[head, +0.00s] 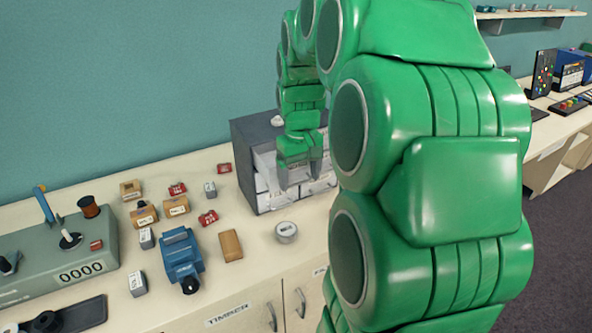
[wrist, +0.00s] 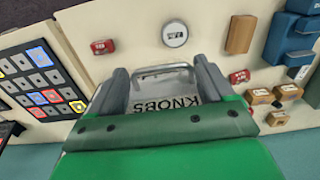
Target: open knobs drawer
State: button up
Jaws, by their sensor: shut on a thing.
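A grey drawer cabinet (head: 250,140) with several small pale drawers stands on the counter against the wall in the head view. My gripper (head: 300,178) is in front of it, pointing down, and hides part of the drawer fronts. In the wrist view, the knobs drawer (wrist: 163,101) shows between my two fingers, its label KNOBS upside down and a pale bar-like rim beyond it. My gripper (wrist: 160,70) is shut on this drawer, with one finger at each side. Exactly how far the drawer stands out is hard to tell.
A round gauge (head: 286,232) and a wooden block (head: 231,245) lie on the counter in front and to the left. A blue device (head: 181,257) and several small red and tan parts lie further left. A keypad panel (wrist: 42,80) is near my gripper.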

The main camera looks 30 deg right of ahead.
jog(key=shift+d+r, duration=0.15)
jog(key=shift+d, duration=0.05)
jog(key=o, duration=1.2)
jog(key=shift+o, duration=0.2)
jog(key=shift+a, duration=0.1)
notch_tip(320, 180, up, 8)
